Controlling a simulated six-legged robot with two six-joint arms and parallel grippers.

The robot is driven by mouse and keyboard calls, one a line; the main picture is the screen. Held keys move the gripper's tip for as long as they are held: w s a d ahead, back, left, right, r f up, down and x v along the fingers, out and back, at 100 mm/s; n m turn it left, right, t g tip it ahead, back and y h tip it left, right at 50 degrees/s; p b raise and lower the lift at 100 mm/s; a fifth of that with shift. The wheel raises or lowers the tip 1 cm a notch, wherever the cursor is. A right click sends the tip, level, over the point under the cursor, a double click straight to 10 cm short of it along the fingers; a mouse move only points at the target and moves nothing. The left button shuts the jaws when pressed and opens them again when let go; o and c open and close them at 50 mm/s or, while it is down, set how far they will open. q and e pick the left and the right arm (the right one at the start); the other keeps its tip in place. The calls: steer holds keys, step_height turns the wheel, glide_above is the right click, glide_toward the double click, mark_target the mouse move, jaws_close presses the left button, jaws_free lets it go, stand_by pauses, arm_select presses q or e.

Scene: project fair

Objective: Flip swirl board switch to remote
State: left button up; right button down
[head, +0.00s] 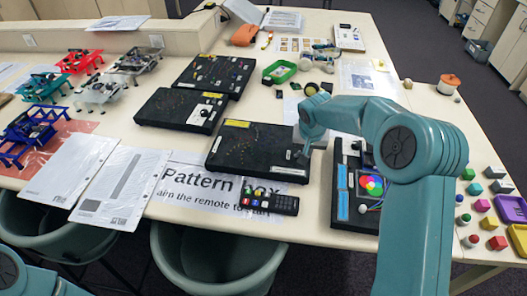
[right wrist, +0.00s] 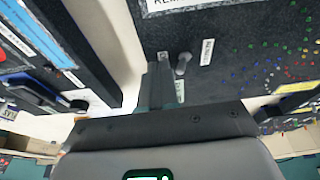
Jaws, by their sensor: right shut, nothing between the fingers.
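The nearest black board (head: 232,160), with a pattern of small coloured dots, lies on the table beside my right gripper (head: 304,152). I cannot read its name. In the right wrist view the dotted board (right wrist: 225,25) shows a small grey toggle switch (right wrist: 183,64). One white label (right wrist: 207,52) is beside the switch and another (right wrist: 180,91) is below it. My right gripper (right wrist: 157,88) is shut and empty, its fingers just left of the switch in that view. I cannot tell whether they touch it or which way the lever is set. My left gripper is out of view.
A black remote (head: 270,202) lies in front of the board on the Pattern Box sign (head: 180,190). Another black box (head: 342,212) with a coloured disc stands close to the right. Two more black boards (head: 180,108) (head: 213,75) are behind. Coloured blocks and trays are at right.

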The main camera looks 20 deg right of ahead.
steer(key=shift+f, duration=0.25)
steer(key=shift+w+a, duration=0.4)
steer(key=shift+a, duration=0.2)
steer(key=shift+w+a, duration=0.15)
step_height(320, 180, up, 7)
steer(key=p, duration=0.3)
steer(key=shift+s+d, duration=0.25)
steer(key=shift+d, duration=0.05)
stand_by(0.3)
steer(key=shift+w, duration=0.1)
stand_by(0.3)
